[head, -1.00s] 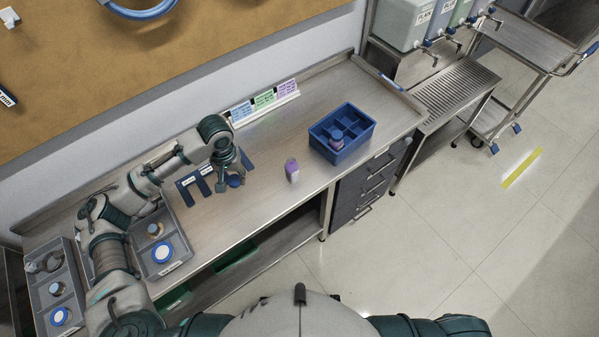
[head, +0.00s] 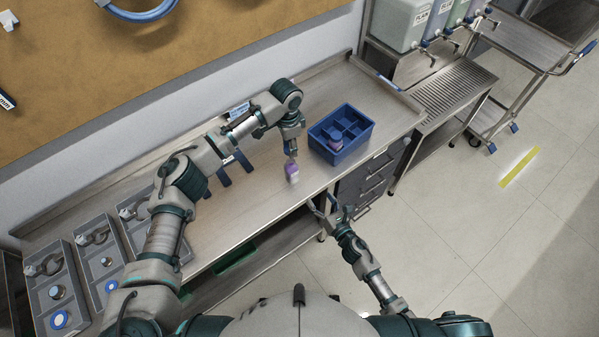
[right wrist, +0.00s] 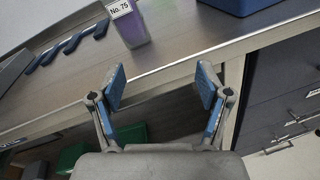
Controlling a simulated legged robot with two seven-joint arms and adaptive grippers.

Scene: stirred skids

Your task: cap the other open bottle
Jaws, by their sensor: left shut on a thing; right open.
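A purple bottle (head: 292,174) stands on the steel counter near its front edge. In the right wrist view the bottle (right wrist: 134,32) has a white label reading No. 75, and its top is cut off. My left gripper (head: 291,153) is right over the bottle's top, shut on what looks like a blue cap; the cap is mostly hidden, and I cannot tell whether it touches the bottle. My right gripper (head: 323,203) is open and empty, just off the counter's front edge; its two blue-padded fingers show in the right wrist view (right wrist: 162,86). A purple bottle with a blue cap (head: 336,141) stands in the blue crate (head: 358,152).
Grey trays (head: 62,296) with rings and round blue-topped items fill the counter's left end. Blue bars (head: 243,160) lie behind my left arm. Drawers (head: 371,183) sit below the crate. The counter between bottle and crate is clear.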

